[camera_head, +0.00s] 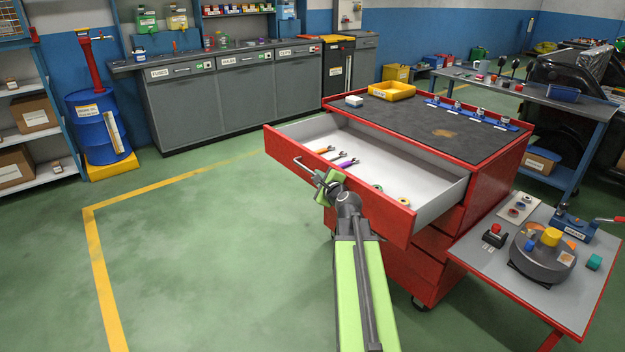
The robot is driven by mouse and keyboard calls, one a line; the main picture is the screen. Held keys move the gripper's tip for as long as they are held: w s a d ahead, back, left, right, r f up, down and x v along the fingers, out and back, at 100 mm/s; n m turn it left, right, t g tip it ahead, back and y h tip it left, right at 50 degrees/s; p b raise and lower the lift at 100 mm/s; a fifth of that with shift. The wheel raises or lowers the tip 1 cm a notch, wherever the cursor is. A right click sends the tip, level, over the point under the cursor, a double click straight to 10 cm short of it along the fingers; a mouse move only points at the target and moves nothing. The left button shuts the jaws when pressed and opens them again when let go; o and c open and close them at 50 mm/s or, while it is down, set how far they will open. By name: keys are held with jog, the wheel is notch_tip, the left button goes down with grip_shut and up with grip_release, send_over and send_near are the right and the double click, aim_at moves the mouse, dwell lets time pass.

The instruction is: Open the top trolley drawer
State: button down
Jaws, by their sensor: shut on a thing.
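The top drawer (440,197) of the red trolley (498,178) stands pulled well out toward the left front. Its white inside shows several small tools and round rings. My gripper (322,183) is at the drawer's red front, shut on the drawer's bar handle (305,167). My green arm reaches up from the bottom of the picture and hides part of the drawer front. The exact contact of the fingers on the handle is small and partly hidden by the gripper itself.
A side table (569,309) with a round grey device (543,258) stands at right. The green floor (200,270) at left is free.

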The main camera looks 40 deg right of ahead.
jog(key=shift+a, duration=0.4)
jog(key=c, duration=1.7)
grip_release()
jog(key=shift+w, duration=0.15)
